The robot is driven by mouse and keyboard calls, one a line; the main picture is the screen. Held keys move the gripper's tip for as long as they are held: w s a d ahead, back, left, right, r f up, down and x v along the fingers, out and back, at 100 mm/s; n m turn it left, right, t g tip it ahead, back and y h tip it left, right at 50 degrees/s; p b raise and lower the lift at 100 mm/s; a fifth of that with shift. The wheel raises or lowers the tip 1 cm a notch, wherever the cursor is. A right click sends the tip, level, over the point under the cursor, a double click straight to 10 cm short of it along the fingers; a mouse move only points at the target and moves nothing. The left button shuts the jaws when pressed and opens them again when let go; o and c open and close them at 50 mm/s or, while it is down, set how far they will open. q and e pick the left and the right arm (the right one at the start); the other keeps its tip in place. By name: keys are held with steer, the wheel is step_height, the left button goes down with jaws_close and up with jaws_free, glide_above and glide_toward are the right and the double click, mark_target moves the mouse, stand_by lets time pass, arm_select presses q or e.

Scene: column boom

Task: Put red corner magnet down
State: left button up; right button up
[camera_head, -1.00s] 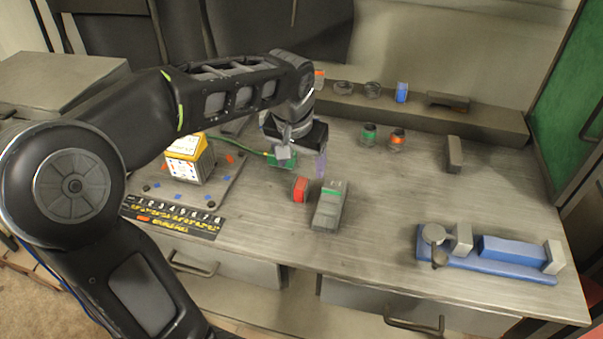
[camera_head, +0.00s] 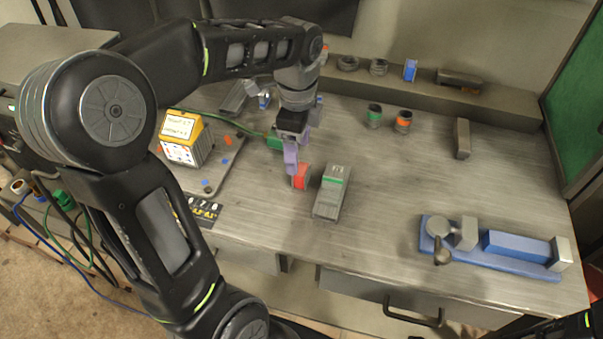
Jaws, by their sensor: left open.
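The red corner magnet (camera_head: 301,177) appears as a small red block with a dark side, standing on the workbench just left of a grey block with a green stripe (camera_head: 332,192). My left gripper (camera_head: 296,158) points down at the magnet, with its purple finger at the magnet's left upper side. The jaws are open; I cannot tell whether the finger touches the magnet. The gripper and wrist hide part of the bench behind. My right gripper is out of view.
A yellow-topped box (camera_head: 185,140) stands on a plate at left. A blue vise (camera_head: 490,248) lies at right front. Green (camera_head: 374,117) and orange (camera_head: 403,121) banded cylinders stand near the back shelf (camera_head: 420,98). The bench middle right is clear.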

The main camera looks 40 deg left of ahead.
mark_target(301, 175)
arm_select(q)
steer(key=shift+f, duration=1.3)
step_height(301, 175, down, 5)
steer(key=shift+w+f+p, duration=0.1)
steer(key=shift+w+p, duration=0.05)
steer(key=shift+p, duration=0.4)
steer(key=shift+c, duration=0.2)
jaws_close()
